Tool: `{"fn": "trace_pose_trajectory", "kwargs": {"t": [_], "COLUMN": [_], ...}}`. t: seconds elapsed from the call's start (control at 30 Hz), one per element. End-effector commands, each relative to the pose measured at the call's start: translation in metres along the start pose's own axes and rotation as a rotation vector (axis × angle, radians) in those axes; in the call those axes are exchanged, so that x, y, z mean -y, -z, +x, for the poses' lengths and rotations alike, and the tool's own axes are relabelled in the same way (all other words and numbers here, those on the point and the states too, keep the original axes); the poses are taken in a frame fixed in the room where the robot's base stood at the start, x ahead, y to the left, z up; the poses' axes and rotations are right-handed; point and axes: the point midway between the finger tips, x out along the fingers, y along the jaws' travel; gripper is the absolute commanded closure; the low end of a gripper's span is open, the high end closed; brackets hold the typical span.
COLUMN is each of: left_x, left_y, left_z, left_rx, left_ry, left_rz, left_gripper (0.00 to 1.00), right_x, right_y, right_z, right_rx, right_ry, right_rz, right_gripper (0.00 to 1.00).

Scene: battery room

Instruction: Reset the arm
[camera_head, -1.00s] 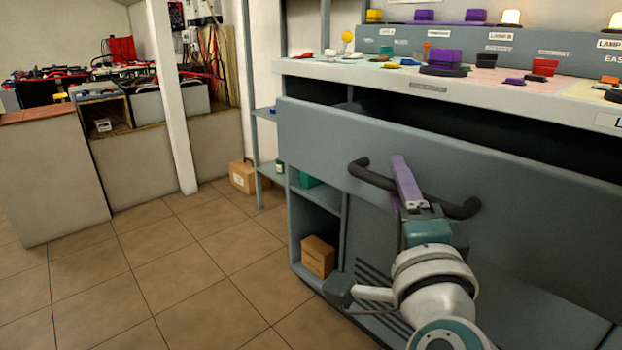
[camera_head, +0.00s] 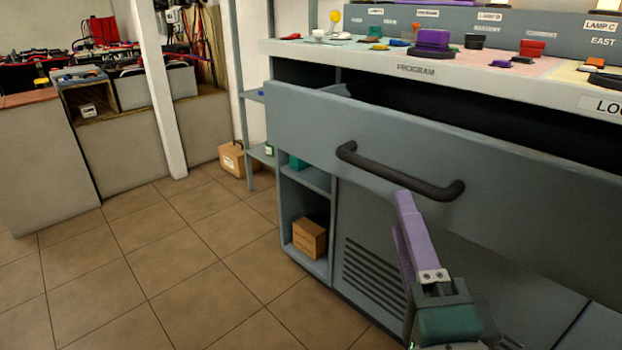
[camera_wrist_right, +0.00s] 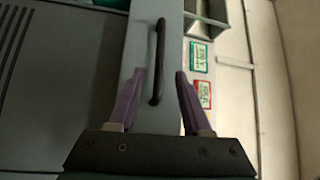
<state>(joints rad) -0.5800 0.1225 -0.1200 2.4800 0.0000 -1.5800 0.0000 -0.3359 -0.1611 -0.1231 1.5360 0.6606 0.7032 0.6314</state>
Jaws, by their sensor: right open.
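My right gripper (camera_head: 402,225) has purple fingers and stands just below and in front of the dark drawer handle (camera_head: 400,172), apart from it in the head view. In the right wrist view my right gripper (camera_wrist_right: 160,75) is open and empty. There the handle (camera_wrist_right: 158,60) shows beyond and between the fingertips. The handle is fixed on the grey drawer front (camera_head: 305,122), which stands pulled out below the worktop. My left gripper is not in view.
The worktop edge (camera_head: 350,57) runs above the drawer, with several coloured knobs and buttons on it. A cardboard box (camera_head: 309,238) sits in the lower shelf. Another box (camera_head: 232,158) is on the floor. The tiled floor (camera_head: 180,260) at left is clear.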

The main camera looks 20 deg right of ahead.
Motion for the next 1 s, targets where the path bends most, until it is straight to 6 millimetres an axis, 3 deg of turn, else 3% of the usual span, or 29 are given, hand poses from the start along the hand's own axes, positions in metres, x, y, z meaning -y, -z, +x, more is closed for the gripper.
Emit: {"fn": "trace_pose_trajectory", "kwargs": {"t": [0.33, 0.47, 0.63, 0.77, 0.87, 1.0], "left_x": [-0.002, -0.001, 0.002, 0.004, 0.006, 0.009], "left_y": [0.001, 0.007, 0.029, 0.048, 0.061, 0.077], "left_z": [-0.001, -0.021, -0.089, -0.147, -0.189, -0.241], "left_rx": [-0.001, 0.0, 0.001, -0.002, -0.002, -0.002], "left_ry": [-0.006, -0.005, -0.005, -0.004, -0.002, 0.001], "left_rz": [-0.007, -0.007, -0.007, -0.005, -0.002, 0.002], "left_gripper": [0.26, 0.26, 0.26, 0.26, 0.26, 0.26], "right_x": [0.001, 0.024, 0.096, 0.145, 0.174, 0.208], "right_y": [0.0, -0.008, -0.04, -0.057, -0.053, -0.022], "right_z": [0.001, 0.006, 0.009, -0.008, -0.029, -0.062], "right_rx": [0.002, 0.073, 0.381, 0.676, 0.883, 1.13], "right_ry": [-0.001, -0.01, -0.056, -0.113, -0.173, -0.282], "right_rz": [-0.001, -0.043, -0.267, -0.545, -0.772, -1.072], "right_gripper": [0.51, 0.51, 0.51, 0.51, 0.51, 0.51]}}
